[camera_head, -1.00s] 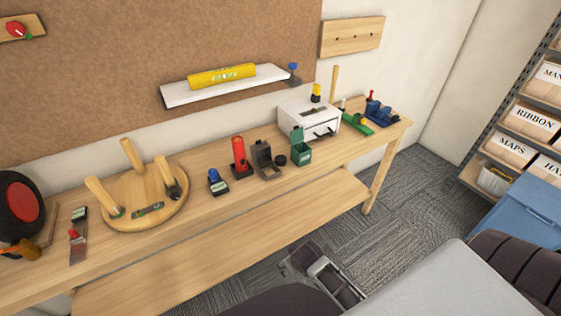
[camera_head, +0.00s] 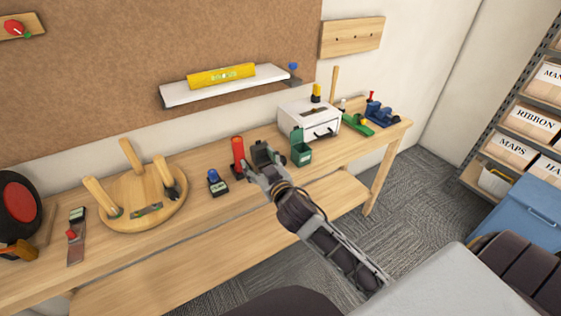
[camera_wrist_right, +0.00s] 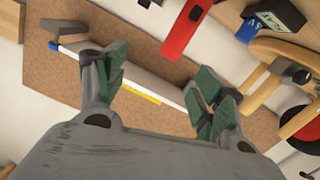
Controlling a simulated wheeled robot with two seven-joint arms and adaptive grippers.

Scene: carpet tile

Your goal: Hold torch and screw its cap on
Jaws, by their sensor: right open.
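The torch looks to be the upright red cylinder (camera_head: 238,152) in a dark base on the bench; it also shows in the wrist view (camera_wrist_right: 183,32), beyond the fingers at the top. My right gripper (camera_head: 258,168) has its fingers just to the right of the torch in the head view, apart from it as far as I can tell. In the wrist view the right gripper (camera_wrist_right: 155,78) is open with nothing between its fingers. I cannot make out the cap; a small dark round piece right of the torch is now hidden behind my gripper. My left gripper is out of view.
A small blue-topped dark block (camera_head: 216,182) stands left of the torch. A green open box (camera_head: 301,152) and a white drawer box (camera_head: 308,122) stand to the right. A round wooden tray (camera_head: 125,222) with upright pegs is at left. A white shelf (camera_head: 178,94) overhangs the bench.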

